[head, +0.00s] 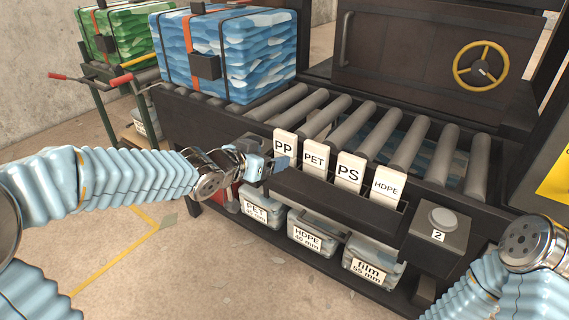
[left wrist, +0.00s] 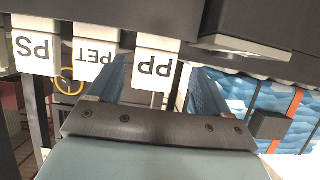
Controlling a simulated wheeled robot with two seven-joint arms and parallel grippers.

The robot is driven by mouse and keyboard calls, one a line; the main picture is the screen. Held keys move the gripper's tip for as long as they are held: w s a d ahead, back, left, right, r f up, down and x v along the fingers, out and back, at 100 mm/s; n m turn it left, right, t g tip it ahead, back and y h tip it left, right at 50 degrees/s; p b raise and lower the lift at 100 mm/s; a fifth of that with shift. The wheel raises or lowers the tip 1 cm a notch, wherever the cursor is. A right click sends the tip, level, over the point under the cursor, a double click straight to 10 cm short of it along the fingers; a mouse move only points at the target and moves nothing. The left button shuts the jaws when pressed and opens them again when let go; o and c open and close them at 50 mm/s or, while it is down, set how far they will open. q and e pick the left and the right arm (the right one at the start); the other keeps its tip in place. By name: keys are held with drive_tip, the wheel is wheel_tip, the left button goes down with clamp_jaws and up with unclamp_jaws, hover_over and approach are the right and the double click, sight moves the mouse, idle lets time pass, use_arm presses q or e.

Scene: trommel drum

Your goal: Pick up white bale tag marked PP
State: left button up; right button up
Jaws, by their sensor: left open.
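The white PP tag (head: 284,147) stands at the left end of a row of white tags in a dark rack along the roller table's front edge. My left gripper (head: 270,166) is open and empty, just left of and in front of the PP tag. In the left wrist view the PP tag (left wrist: 156,66) appears upside down, between the two blue fingers of the gripper (left wrist: 158,82) and beyond them. Whether a finger touches it cannot be told. My right gripper is out of view; only part of that arm shows.
The PET tag (head: 314,158) stands close beside PP, then the PS tag (head: 349,174) and HDPE tag (head: 386,188). A blue bale (head: 235,55) sits on the rollers behind. A box with a round button (head: 441,220) is at the right. Labelled bins (head: 314,236) sit below.

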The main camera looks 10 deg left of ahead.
sight(283, 152)
use_arm(q)
drive_tip(key=x, duration=0.1)
drive_tip(key=b+x, duration=0.1)
drive_tip(key=x, duration=0.1)
drive_tip(key=b+x, duration=0.1)
drive_tip(key=shift+w+d+f, duration=0.2)
drive_tip(key=shift+d+f, duration=0.05)
drive_tip(key=shift+d, duration=0.1)
drive_tip(key=shift+w, duration=0.35)
drive_tip(key=shift+c, duration=0.2)
drive_tip(key=c, duration=0.8)
drive_tip(key=shift+o, duration=0.2)
drive_tip(key=shift+r, duration=0.1)
